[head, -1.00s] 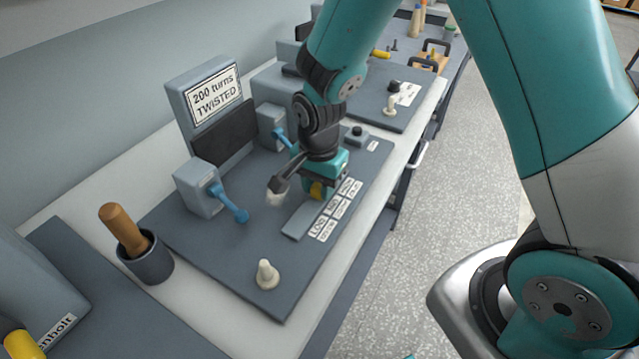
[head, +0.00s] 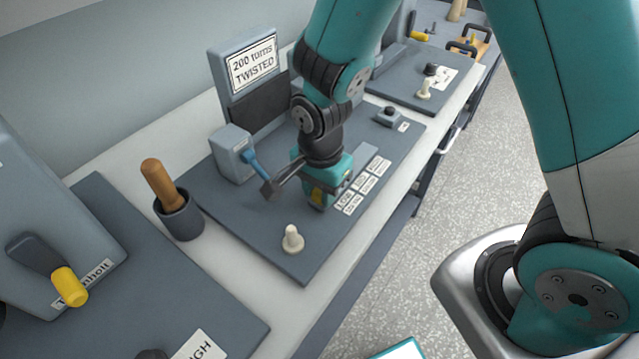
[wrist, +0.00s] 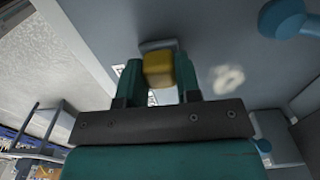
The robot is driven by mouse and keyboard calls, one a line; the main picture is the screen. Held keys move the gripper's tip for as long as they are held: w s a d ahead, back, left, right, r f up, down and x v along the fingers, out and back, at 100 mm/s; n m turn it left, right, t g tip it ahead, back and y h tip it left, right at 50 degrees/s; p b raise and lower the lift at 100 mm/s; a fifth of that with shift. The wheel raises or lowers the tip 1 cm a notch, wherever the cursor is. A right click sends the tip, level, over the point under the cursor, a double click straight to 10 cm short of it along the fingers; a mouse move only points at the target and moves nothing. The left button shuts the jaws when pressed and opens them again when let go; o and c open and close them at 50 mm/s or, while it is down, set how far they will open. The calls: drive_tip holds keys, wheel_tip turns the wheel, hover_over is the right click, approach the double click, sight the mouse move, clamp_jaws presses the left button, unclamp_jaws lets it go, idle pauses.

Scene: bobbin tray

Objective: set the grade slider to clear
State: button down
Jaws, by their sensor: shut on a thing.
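The grade slider has a yellow knob (head: 317,197) on the dark grey panel (head: 285,262). My gripper (head: 319,203) is low over the panel and shut on this knob. In the wrist view the yellow knob (wrist: 158,68) sits between the two teal fingers (wrist: 158,82). White label plates (head: 362,186) lie along the slider's right side; their words are too small to read for certain. The knob is at the near end of the label row. My gripper hides most of the slider track. A sign (head: 253,64) behind reads "200 turns TWISTED".
A cream peg (head: 292,240) stands on the panel just in front of my gripper. A blue lever (head: 256,165) on a grey box is to the left. A cup with a wooden-handled tool (head: 178,215) stands further left. A small black button (head: 390,112) is at the back right.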

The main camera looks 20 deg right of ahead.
drive_tip(key=shift+w, duration=0.1)
drive_tip(key=c, duration=0.8)
unclamp_jaws()
wheel_tip(320, 180, up, 18)
drive_tip(key=shift+f, duration=0.25)
